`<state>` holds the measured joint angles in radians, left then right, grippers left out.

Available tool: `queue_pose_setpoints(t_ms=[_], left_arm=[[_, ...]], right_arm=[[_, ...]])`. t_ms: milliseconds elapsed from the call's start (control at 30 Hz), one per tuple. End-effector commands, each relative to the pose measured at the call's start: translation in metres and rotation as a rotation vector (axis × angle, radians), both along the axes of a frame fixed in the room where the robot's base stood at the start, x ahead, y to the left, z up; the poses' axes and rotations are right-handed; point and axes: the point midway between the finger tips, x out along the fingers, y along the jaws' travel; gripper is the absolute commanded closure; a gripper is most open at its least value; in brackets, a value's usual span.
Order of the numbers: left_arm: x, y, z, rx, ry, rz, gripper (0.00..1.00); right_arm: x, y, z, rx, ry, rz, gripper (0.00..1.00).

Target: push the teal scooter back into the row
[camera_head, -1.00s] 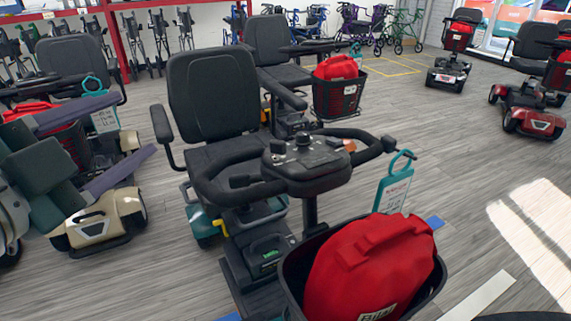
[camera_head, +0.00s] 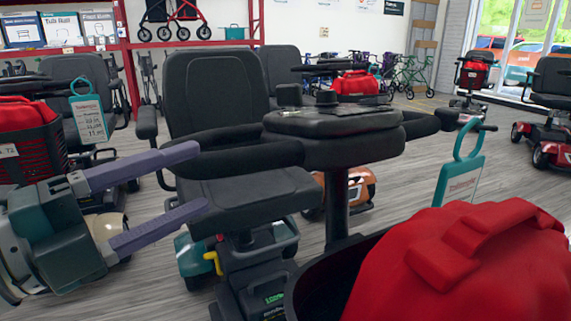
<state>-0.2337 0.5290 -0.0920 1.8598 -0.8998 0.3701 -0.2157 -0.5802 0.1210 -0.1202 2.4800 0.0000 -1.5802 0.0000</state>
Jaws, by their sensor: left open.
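The teal scooter (camera_head: 192,256) stands right in front of me, facing me. Its black seat (camera_head: 216,95), its handlebar with console (camera_head: 335,122) and its front basket (camera_head: 305,285) with a red bag (camera_head: 470,265) show. Teal body panels show low beside the seat post. A teal tag (camera_head: 461,180) hangs at the right handlebar end. My left gripper (camera_head: 180,185) is open and empty, its two purple-grey fingers pointing right, in front of the seat's left side in the picture. I cannot tell whether they touch the scooter. My right gripper is not in view.
Another scooter with a red bag in its basket (camera_head: 48,145) stands at left. An orange-bodied scooter (camera_head: 362,188) stands close behind the teal one. Red scooters (camera_head: 545,140) stand at far right. Shelves (camera_head: 60,45) and walkers line the back. Some floor is free at right.

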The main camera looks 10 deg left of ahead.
Motion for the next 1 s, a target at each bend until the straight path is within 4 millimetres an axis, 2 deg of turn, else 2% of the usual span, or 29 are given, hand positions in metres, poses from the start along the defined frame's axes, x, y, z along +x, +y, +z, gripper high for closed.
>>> queue_pose_setpoints(t_ms=[200,400,800,1000], left_arm=[[0.034,-0.022,0.003,-0.002,-0.003,0.001,0.32],[0.055,-0.036,0.004,-0.002,-0.001,0.002,0.32],[0.062,-0.041,0.003,-0.002,0.001,0.002,0.32],[0.062,-0.041,0.003,-0.002,0.001,0.002,0.53]], right_arm=[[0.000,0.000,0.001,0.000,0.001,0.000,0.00],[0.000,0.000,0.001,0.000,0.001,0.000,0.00],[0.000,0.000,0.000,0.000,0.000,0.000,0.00],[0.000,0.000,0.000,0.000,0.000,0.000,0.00]])
